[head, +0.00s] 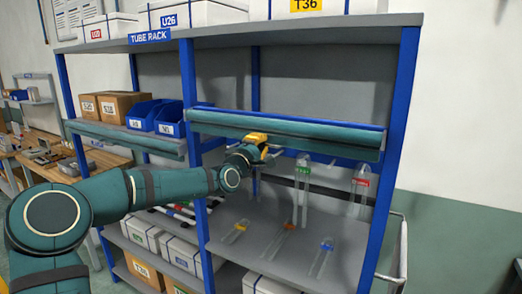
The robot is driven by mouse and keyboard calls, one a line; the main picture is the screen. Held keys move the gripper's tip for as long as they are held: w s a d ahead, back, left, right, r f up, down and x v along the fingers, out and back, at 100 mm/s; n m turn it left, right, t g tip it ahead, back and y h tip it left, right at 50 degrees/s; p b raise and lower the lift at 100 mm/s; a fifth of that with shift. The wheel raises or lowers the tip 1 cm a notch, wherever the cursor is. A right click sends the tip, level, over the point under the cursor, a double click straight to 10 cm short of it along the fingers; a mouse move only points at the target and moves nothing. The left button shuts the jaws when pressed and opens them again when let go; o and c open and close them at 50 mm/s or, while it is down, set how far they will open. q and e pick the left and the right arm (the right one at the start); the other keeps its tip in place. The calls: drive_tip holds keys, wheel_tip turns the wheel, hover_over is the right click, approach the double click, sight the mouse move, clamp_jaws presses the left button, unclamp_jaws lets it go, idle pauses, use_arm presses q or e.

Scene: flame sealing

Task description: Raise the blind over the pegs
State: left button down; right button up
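A teal rolled blind (330,133) runs across the upper part of the rack's right bay, with a grey-green strip along its lower edge. Its blue top rail shows above it. My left gripper (273,153), with a yellow body part, is just below the blind's lower edge, left of the bay's middle. Whether it touches the blind or is open cannot be told. A clear tube with a green band (303,172) and one with a red band (361,182) stand or hang upright below the blind. The pegs are mostly hidden or too small to make out. My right gripper is out of view.
A second blind (125,140) crosses the left bay under boxes (110,105) and blue bins (155,115). Tubes with yellow, orange and blue bands (325,247) lie on the sloping shelf (265,225). A blue post (190,120) stands close to my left arm.

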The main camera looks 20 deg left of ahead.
use_arm(q)
drive_tip(key=shift+r, duration=0.15)
drive_tip(key=c, duration=1.2)
unclamp_jaws()
drive_tip(key=shift+s, duration=0.1)
drive_tip(key=shift+o, duration=0.9)
drive_tip(key=shift+s, duration=0.15)
drive_tip(key=v, duration=1.2)
drive_tip(key=shift+a, duration=0.1)
